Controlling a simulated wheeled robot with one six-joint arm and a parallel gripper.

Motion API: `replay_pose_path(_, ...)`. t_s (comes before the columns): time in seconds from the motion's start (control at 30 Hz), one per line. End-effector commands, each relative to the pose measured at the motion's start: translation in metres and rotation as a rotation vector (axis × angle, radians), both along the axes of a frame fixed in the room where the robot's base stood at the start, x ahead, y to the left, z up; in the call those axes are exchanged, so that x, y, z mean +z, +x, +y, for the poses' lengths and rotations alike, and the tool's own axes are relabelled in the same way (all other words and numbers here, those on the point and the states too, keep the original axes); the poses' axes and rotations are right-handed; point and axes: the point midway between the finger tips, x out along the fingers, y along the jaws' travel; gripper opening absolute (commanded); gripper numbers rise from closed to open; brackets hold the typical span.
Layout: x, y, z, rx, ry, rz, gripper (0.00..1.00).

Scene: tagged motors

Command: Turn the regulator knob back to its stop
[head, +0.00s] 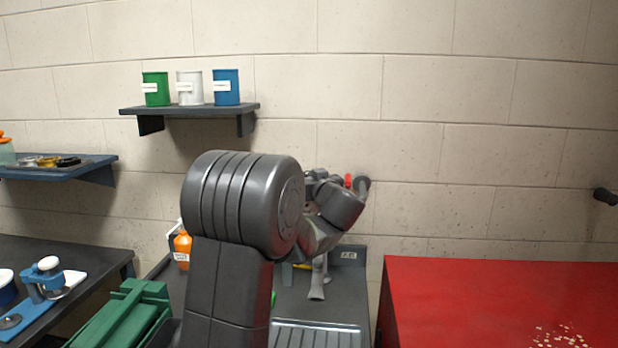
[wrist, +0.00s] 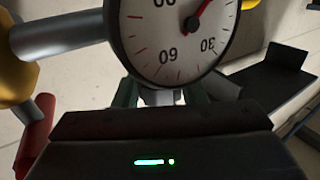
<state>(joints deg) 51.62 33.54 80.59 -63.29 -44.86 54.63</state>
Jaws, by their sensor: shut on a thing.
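A round white gauge (wrist: 170,45) with a red needle fills the top of the wrist view, its numbers upside down. The needle points to the upper right there. My gripper (wrist: 175,95) is just below the gauge, shut on the regulator knob, which my gripper's dark body mostly hides. In the head view my gripper (head: 322,178) is up at the wall, partly behind my own arm. The knob cannot be made out there. A red part (head: 348,181) and a grey pipe end (head: 362,187) show just beside my gripper.
In the wrist view a grey pipe (wrist: 62,35), a yellow part (wrist: 15,75) and a red handle (wrist: 38,130) are close on the left. A red-topped bench (head: 490,300) stands at right. A wall shelf (head: 190,110) holds three cans. An orange bottle (head: 182,247) stands below.

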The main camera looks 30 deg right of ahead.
Motion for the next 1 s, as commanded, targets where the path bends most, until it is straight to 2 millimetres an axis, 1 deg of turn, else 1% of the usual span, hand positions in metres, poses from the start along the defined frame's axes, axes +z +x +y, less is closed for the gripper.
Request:
replay_pose_path(0.17,-0.001,0.000,0.000,0.000,0.001,0.001,0.15)
replay_pose_path(0.2,-0.001,0.000,0.000,0.000,0.001,0.001,0.45)
replay_pose_path(0.27,-0.001,0.000,0.000,0.000,0.001,0.001,0.57)
replay_pose_path(0.53,0.000,0.000,0.000,-0.001,0.000,0.000,0.58)
replay_pose_path(0.67,0.001,-0.008,0.001,-0.002,-0.001,-0.001,0.58)
replay_pose_path(0.77,0.000,-0.023,0.004,-0.004,0.000,-0.001,0.58)
replay_pose_path(1.0,-0.001,-0.077,0.016,-0.005,0.000,0.000,0.58)
